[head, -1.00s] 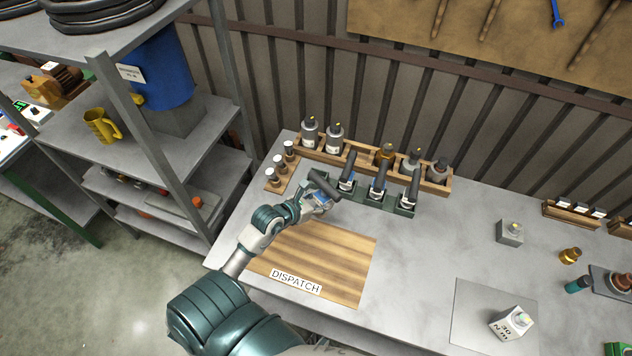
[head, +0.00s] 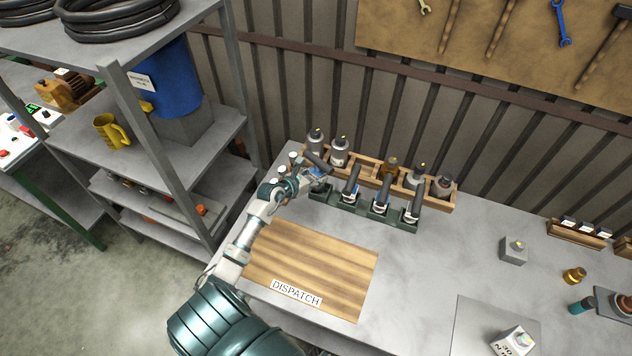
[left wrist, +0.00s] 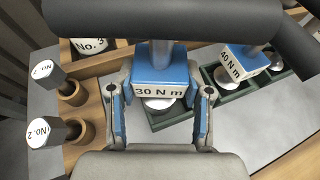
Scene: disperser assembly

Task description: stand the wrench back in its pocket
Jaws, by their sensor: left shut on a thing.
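The held wrench has a dark grey bar handle (head: 318,161) and a blue block marked 30 N m (left wrist: 160,80). My left gripper (head: 313,180) is shut on it, with a finger on each side of the block in the left wrist view (left wrist: 160,100). The wrench is over the left end of the green rack (head: 365,210), and its pale round foot (left wrist: 158,103) shows at a green pocket (left wrist: 172,120). I cannot tell whether the foot is inside the pocket or just above it. Three similar wrenches stand in the rack to the right. My right gripper is out of view.
A wooden rack (head: 375,173) with several bottles stands right behind the green rack. The DISPATCH board (head: 312,265) in front is bare.

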